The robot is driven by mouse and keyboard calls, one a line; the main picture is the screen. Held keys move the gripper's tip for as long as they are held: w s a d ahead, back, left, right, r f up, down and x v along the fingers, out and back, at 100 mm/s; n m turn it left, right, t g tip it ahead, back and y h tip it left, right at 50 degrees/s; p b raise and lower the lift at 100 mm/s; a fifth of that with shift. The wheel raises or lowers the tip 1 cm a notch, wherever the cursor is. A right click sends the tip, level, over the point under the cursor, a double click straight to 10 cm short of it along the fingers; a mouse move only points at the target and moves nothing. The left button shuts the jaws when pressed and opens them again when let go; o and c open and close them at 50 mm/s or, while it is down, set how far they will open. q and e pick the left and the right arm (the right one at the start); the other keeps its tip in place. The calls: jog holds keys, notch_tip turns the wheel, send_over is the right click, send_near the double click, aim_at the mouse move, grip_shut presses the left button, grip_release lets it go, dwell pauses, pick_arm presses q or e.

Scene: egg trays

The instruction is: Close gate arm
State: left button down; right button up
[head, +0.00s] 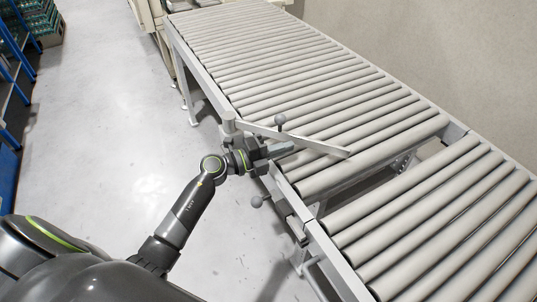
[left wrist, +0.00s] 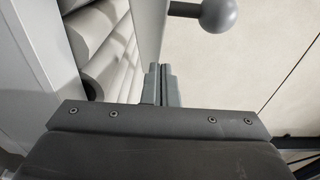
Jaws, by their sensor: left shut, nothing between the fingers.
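The gate arm (head: 312,143) is a flat grey bar. It runs from a post (head: 229,124) at the conveyor's near side out over the rollers at a slant. A round grey knob (head: 280,118) stands on it, and the knob also shows in the left wrist view (left wrist: 218,14). My left gripper (head: 286,148) is shut and empty, close beside the bar on its near side. In the left wrist view its fingers (left wrist: 161,84) are together near the bar (left wrist: 149,30); I cannot tell whether they touch it. My right gripper is not in view.
The roller conveyor (head: 222,101) runs from the back to the right, with a gap before a second roller section (head: 340,262). Blue shelving (head: 10,40) stands far left. The floor on the left is clear.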

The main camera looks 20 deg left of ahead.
aim_at(285, 135)
pick_arm(q)
jog(key=shift+w+a, duration=0.1)
jog(key=shift+w, duration=1)
jog(key=shift+w+r+n+t+y+p, duration=0.15)
jog(key=shift+w+n+t+y+p, duration=0.15)
jog(key=shift+w+p, duration=0.2)
jog(key=shift+w+r+n+t+y+p, duration=0.2)
jog(key=shift+w+y+p, duration=0.1)
jog(key=shift+w+p, duration=0.2)
jog(key=shift+w+f, duration=0.2)
jog(key=shift+w, duration=0.35)
jog(key=shift+w+f, duration=0.15)
jog(key=shift+w, duration=0.85)
jog(key=shift+s, duration=0.1)
